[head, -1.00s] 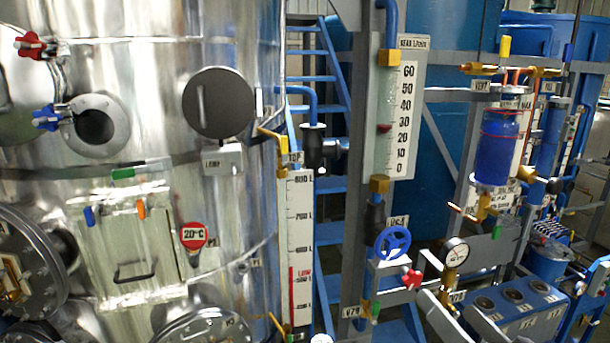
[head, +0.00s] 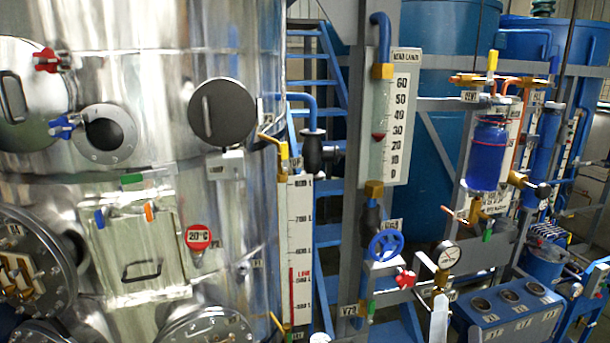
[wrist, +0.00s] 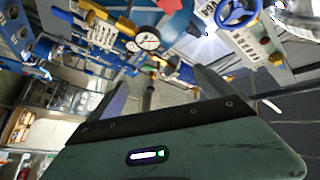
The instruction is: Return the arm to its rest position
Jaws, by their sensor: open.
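My gripper (wrist: 160,95) shows in the wrist view, its two dark fingers spread apart with nothing held between them. It is open. The wrist view is tilted, and a pressure gauge (wrist: 148,40) and a blue handwheel (wrist: 236,12) lie beyond the fingers, apart from them.
In the head view, a steel tank (head: 150,70) with hatches fills the left.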

